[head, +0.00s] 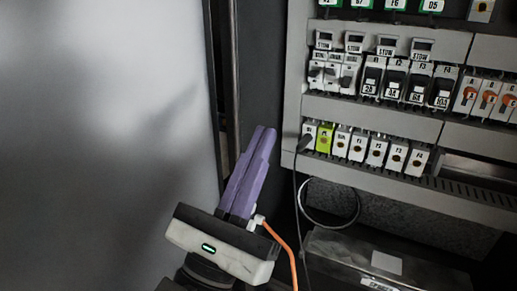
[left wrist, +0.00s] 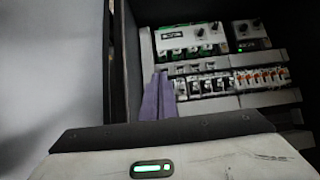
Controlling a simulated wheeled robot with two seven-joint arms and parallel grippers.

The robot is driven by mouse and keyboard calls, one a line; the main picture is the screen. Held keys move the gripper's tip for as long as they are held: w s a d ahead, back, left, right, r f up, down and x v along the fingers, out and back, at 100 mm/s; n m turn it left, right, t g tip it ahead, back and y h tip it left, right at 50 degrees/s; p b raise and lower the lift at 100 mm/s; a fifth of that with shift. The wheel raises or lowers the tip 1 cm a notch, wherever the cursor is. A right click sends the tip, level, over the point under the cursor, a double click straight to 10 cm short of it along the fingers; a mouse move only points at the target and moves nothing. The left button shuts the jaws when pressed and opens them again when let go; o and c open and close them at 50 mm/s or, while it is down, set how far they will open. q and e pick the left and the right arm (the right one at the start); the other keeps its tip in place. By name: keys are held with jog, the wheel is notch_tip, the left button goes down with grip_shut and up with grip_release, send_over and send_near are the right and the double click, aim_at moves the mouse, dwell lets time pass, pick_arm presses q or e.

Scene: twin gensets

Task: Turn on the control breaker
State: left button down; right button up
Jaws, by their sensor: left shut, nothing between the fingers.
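My left gripper (head: 264,134) is shut and empty, its purple fingers pointing up, left of the electrical panel. In the left wrist view its fingertips (left wrist: 160,76) overlap the panel's left edge. The panel's middle row has a group of white breakers (head: 334,75) at its left end, with small toggles. They also show small in the left wrist view (left wrist: 182,89). Their labels and switch positions are too small to read surely, so I cannot tell which is the control breaker. The gripper appears apart from the breakers. My right gripper is not in view.
Black fuse holders (head: 397,83) and orange-marked units (head: 488,98) continue the row. Terminal blocks (head: 376,151) sit below, with a black cable (head: 296,195) hanging at their left. A grey door or panel (head: 95,130) fills the left. A dark box (head: 385,260) stands below.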

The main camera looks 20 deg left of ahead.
pick_arm(q)
jog(key=w+a+f+n+g+y, duration=0.15)
jog(key=f+n+g, duration=0.25)
jog(key=f+n, duration=0.65)
jog(key=w+a+f+n+g+y, duration=0.15)
jog(key=f+n+g, duration=0.25)
jog(key=f+n, duration=0.7)
jog(key=s+d+f+n+g+h, duration=0.1)
jog(key=s+f+n+g, duration=0.3)
jog(key=s+f+n, duration=0.3)
jog(key=s+d+f+n+g+h, duration=0.1)
jog(key=s+f+n+g, duration=0.3)
jog(key=f, duration=1.4)
jog(key=s+n+h, duration=0.1)
jog(key=s+n, duration=0.2)
jog(key=shift+s, duration=0.1)
